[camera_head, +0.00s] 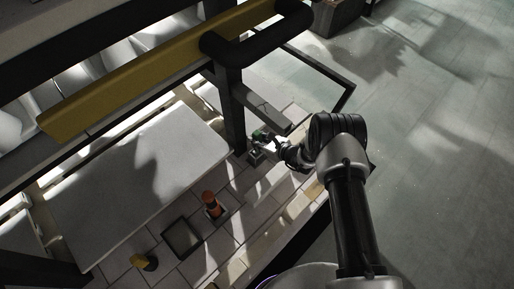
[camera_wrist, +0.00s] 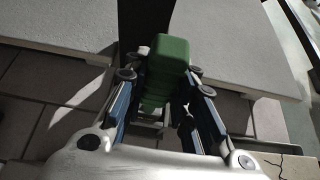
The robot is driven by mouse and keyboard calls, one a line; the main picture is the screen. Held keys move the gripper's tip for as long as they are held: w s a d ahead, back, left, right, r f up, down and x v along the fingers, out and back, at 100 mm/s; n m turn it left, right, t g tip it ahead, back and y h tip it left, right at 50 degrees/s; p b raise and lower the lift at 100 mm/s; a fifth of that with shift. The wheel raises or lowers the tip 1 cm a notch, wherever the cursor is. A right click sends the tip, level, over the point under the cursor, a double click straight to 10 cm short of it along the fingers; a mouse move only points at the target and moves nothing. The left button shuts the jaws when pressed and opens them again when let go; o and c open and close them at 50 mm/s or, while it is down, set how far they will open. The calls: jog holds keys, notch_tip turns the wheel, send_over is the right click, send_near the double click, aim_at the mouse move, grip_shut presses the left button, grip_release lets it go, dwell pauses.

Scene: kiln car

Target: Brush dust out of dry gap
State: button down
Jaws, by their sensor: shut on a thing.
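My gripper (camera_head: 270,146) is over the tiled deck, close to the foot of a dark upright post. In the wrist view my gripper (camera_wrist: 161,76) has its fingers on both sides of a green block-like handle (camera_wrist: 172,54), which I take for the brush; it also shows as a small green spot in the head view (camera_head: 261,134). Its lower end and any bristles are hidden. Dark joints run between the brick-like tiles (camera_wrist: 45,85) of the deck. I cannot tell which one is the dry gap, and no dust can be made out.
The dark post (camera_head: 230,105) stands close beside my gripper, with a grey bar (camera_head: 265,110) near it. Pale slabs (camera_head: 140,165) lie left. An orange-and-black object (camera_head: 212,205), a dark square tray (camera_head: 182,238) and a yellow-and-black object (camera_head: 146,262) are nearer. Open floor (camera_head: 430,130) lies right.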

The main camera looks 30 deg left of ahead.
aim_at(256, 132)
dwell(0.3)
jog(key=shift+r+p, duration=1.45)
jog(key=shift+r, duration=1.05)
jog(key=shift+r+p, duration=1.45)
jog(key=shift+r, duration=1.15)
jog(key=c, duration=1.9)
grip_release()
jog(key=shift+w, duration=0.1)
jog(key=shift+a+r, duration=0.1)
grip_shut()
